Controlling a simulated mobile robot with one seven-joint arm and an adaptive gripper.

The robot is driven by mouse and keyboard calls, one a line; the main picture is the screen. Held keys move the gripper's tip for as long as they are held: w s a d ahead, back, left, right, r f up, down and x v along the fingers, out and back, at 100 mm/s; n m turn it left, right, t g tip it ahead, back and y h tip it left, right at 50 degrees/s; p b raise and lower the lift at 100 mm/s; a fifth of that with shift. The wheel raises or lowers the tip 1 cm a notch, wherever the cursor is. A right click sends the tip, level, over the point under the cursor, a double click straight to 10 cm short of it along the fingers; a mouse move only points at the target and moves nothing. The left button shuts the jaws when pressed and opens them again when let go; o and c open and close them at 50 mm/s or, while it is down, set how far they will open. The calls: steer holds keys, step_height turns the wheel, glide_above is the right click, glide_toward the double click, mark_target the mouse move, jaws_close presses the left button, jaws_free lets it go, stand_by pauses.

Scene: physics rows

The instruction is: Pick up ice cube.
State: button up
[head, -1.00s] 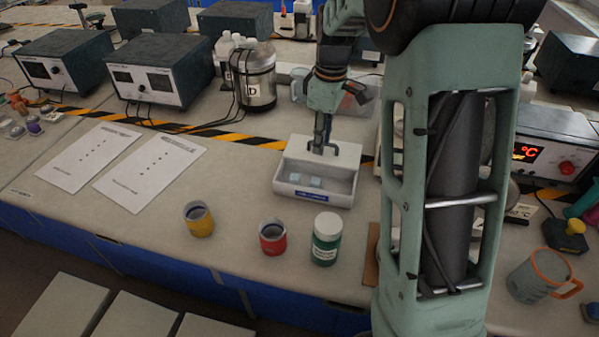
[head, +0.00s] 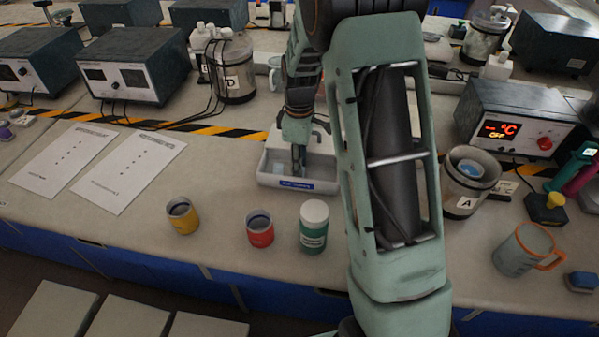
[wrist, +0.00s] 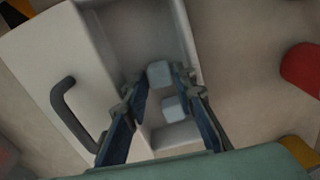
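Two small pale ice cubes lie in a white tray (head: 266,178). In the wrist view, one ice cube (wrist: 160,73) is between the tips of my gripper's fingers. The other ice cube (wrist: 174,108) lies beside it, closer to the bottom of that picture. My gripper (wrist: 159,80) is open, with a finger on each side of the first cube and small gaps showing. In the head view, my gripper (head: 298,165) reaches down into the tray and hides much of its inside.
A yellow cup (head: 182,216), a red cup (head: 260,230) and a green jar with a white lid (head: 314,228) stand in front of the tray. A glass jar marked A (head: 468,185) and an orange-rimmed mug (head: 525,250) stand to the right. Papers lie left.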

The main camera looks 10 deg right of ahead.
steer(key=shift+f, duration=0.3)
steer(key=shift+c, duration=0.6)
steer(key=c, duration=0.4)
steer(key=shift+o, duration=0.2)
steer(key=shift+r, duration=0.1)
